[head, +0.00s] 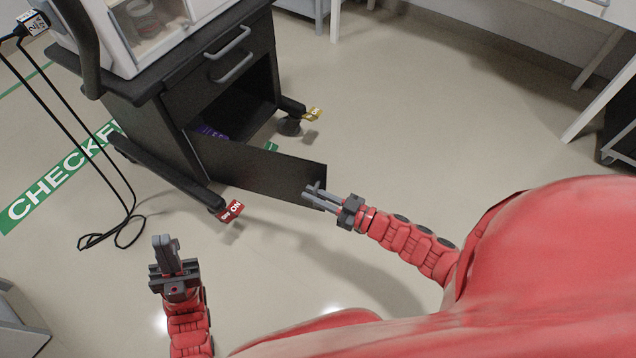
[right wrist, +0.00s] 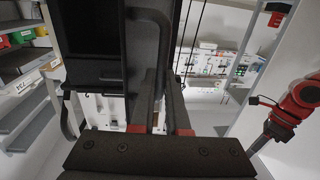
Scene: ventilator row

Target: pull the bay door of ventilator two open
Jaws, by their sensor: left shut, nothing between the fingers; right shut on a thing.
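The bay door (head: 265,172) is a dark flat panel at the bottom of the black ventilator cart (head: 150,120). It stands swung well out from the cart, with the dark bay behind it open. No number is readable on the cart. My right gripper (head: 313,191) is at the door's free outer edge and is shut on its handle. In the right wrist view, the dark curved bar of the door handle (right wrist: 150,18) runs down between the fingers. My left gripper (head: 164,243) is shut and empty, low over the floor, away from the cart.
A purple thing (head: 210,131) lies inside the bay. A cable loop (head: 130,235) hangs at left. The floor right of the door is clear.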

